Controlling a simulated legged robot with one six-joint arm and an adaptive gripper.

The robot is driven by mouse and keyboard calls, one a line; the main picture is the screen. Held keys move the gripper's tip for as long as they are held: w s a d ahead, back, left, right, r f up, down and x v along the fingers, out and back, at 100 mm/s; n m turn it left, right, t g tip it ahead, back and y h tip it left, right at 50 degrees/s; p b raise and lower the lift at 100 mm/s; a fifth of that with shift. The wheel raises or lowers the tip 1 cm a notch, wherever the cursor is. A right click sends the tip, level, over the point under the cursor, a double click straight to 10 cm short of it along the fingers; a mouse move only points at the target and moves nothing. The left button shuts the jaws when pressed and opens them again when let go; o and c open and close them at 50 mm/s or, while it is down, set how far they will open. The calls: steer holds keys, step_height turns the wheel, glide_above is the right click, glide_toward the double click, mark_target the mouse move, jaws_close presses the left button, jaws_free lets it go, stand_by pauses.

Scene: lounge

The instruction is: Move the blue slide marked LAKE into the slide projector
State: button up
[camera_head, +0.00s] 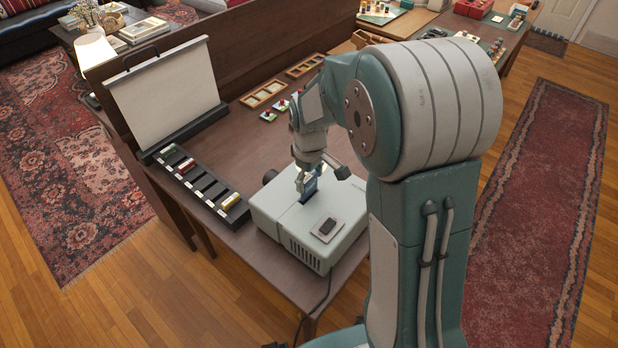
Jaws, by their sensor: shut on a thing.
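The slide projector (283,232) is a pale grey-green box on the dark wooden table, with a slot in its top and a dark lens at its far left side. My gripper (306,186) points down over the slot. It is shut on a small blue slide (309,194), which stands upright at the slot. I cannot tell how deep its lower edge sits, and the LAKE marking is too small to read. The gripper's fingers and arm hide part of the slide and the slot.
A black slide rack (199,182) with several slots and a few coloured slides lies left of the projector. A white screen (165,92) stands behind it. Wooden frames (264,94) lie farther back. A cable hangs at the front edge.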

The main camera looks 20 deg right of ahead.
mark_target(310, 193)
steer(key=shift+a, duration=0.2)
steer(key=shift+f, duration=2.55)
stand_by(0.4)
steer(key=shift+s+d+f, duration=0.15)
steer(key=shift+s+f, duration=0.1)
steer(key=shift+f, duration=0.05)
stand_by(1.0)
steer(key=shift+c, duration=0.3)
steer(key=o, duration=1.1)
steer(key=shift+f, duration=0.2)
steer(key=shift+c, duration=0.2)
steer(key=shift+w+d+r, duration=0.1)
steer(key=shift+w+r, duration=0.05)
steer(key=shift+r, duration=0.25)
steer(key=shift+w+r, duration=0.1)
steer(key=shift+r, duration=2.7)
